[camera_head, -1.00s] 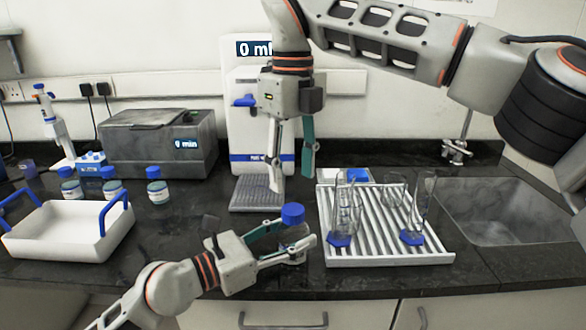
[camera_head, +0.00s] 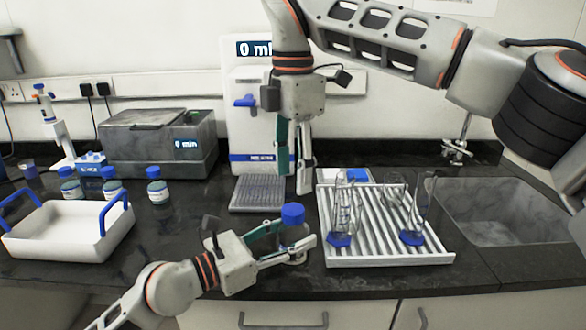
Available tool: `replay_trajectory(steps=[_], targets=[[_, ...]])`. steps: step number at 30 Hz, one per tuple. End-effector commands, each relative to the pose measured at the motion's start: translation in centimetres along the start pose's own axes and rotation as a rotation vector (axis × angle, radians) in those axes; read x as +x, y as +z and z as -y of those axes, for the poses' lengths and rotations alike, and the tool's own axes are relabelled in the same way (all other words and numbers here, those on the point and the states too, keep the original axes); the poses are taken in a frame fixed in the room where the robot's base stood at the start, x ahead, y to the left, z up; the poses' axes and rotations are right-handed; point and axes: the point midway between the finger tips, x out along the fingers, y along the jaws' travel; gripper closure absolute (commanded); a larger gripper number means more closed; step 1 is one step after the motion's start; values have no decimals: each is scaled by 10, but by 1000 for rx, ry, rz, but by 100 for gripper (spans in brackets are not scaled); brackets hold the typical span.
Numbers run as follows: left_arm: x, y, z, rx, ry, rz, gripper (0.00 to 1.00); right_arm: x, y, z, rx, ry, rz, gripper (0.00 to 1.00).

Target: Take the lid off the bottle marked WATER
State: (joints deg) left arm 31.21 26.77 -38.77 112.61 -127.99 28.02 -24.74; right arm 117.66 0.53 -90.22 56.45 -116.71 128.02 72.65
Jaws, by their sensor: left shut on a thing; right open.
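A clear bottle (camera_head: 292,233) with a blue lid (camera_head: 292,213) stands upright near the counter's front edge. My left gripper (camera_head: 296,247) is shut on this bottle, with a finger on either side of its body below the lid. No label can be read on it from here. My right gripper (camera_head: 294,185) points down, open and empty, above and slightly behind the lid, apart from it. Several similar blue-lidded bottles stand at the left, such as one bottle (camera_head: 157,190); their labels are too small to read.
A white draining rack (camera_head: 390,258) with glassware (camera_head: 345,210) stands just right of the held bottle. A dispenser (camera_head: 250,125) is behind it. A white tray with blue handles (camera_head: 60,240) is at the left, and a sink (camera_head: 500,215) at the right.

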Motion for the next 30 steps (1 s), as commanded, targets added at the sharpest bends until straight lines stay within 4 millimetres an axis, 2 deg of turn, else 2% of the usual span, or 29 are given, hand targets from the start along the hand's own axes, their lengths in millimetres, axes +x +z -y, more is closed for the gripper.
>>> replay_trajectory(steps=[12,18,24,30], targets=[[0,0,0,0,0,-1,100,0,0,0,753,-1,-1,54],[0,0,0,0,0,-1,100,0,0,0,1069,-1,-1,54],[0,-1,0,0,0,-1,100,0,0,0,1254,0,-1,54],[0,-1,0,0,0,-1,100,9,0,0,1303,-3,1,54]])
